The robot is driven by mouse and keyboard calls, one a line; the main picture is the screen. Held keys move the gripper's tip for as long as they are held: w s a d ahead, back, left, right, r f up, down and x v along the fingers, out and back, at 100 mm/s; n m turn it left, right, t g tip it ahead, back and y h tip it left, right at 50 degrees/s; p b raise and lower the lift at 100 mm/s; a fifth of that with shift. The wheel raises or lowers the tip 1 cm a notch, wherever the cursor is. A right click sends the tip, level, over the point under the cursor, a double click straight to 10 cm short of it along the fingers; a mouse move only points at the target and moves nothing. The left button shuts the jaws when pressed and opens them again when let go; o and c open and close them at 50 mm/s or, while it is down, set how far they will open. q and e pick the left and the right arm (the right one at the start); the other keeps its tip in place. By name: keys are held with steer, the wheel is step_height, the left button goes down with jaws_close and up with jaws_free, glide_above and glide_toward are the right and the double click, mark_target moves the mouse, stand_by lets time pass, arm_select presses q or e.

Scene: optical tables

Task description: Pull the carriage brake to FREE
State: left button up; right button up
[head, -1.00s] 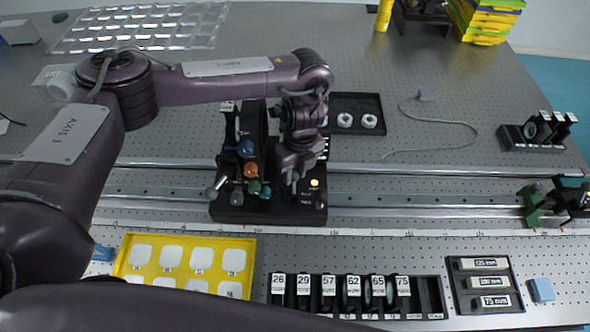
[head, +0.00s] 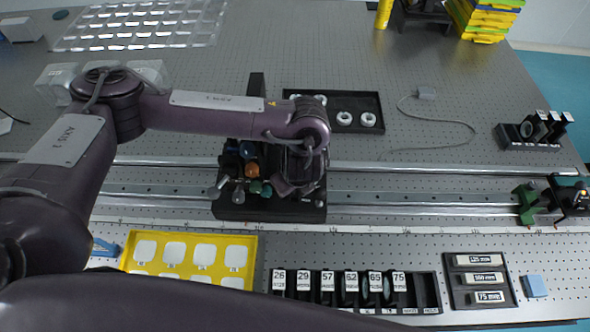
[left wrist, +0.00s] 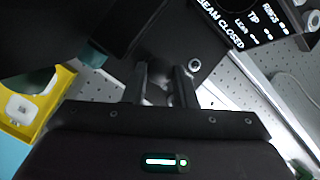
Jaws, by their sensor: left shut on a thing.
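The carriage (head: 268,212) is a black block on the long rail, with blue, orange, green and grey knobs at its left side. My left gripper (head: 285,190) is over the carriage's right part and hides much of it. In the left wrist view, my left gripper (left wrist: 163,86) is shut on a small grey rounded piece (left wrist: 160,95), seemingly the brake handle. Its marking is hidden, so its setting cannot be read. A dark panel (left wrist: 255,18) with "BEAM CLOSED" lettering is beside it. My right gripper is not in view.
The rail (head: 420,203) runs across the table, with a green-and-black fixture (head: 530,203) at its right. In front are a yellow tray (head: 255,262), a numbered black rack (head: 428,292) and a block holder (head: 455,297). A black tray with white rings (head: 373,103) is behind.

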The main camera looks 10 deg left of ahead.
arm_select(q)
steer(key=s+t+p, duration=0.1)
steer(key=t+p, duration=0.1)
steer(key=s+t+p, duration=0.1)
steer(key=shift+s+d+t+y, duration=0.25)
steer(key=shift+s+t+y, duration=0.05)
steer(key=shift+y, duration=0.1)
steer(key=shift+s+f+t+p, duration=0.45)
steer(key=shift+s+t+p, duration=0.1)
steer(key=shift+t+p, duration=0.5)
steer(key=shift+s+d+f+t+y+p, duration=0.15)
steer(key=shift+s+f+t+y+p, duration=0.2)
steer(key=shift+t, duration=0.4)
steer(key=o, duration=0.7)
steer(key=shift+w, duration=0.1)
steer(key=shift+d+r, duration=0.1)
